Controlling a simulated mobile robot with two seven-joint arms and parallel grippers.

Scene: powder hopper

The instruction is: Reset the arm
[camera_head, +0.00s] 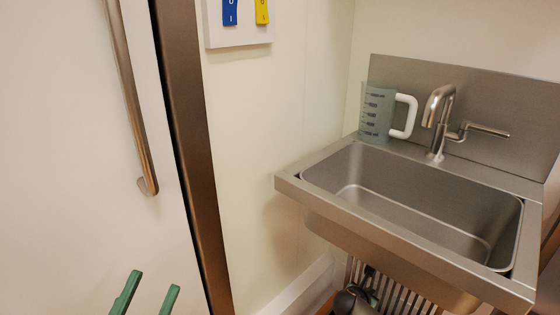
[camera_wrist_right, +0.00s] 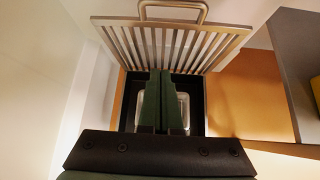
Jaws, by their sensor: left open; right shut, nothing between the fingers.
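My left gripper (camera_head: 155,280) shows at the bottom left of the head view, its two green fingers apart and empty, in front of the white door. My right gripper (camera_wrist_right: 164,74) is in the middle of the right wrist view. Its green fingers are together with nothing between them. They point toward a slatted metal grate (camera_wrist_right: 180,45) with a bar handle. Behind the fingers is a dark-framed recess (camera_wrist_right: 197,105) with a pale metal part, partly hidden by the fingers. A dark rounded shape (camera_head: 354,300) shows under the sink in the head view; I cannot tell what it is.
A steel sink (camera_head: 410,205) with a faucet (camera_head: 437,120) stands at the right. A measuring jug (camera_head: 377,112) with a white handle is on its back left corner. A door handle (camera_head: 135,100) is at the left. Blue and yellow switches (camera_head: 245,12) are on the wall.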

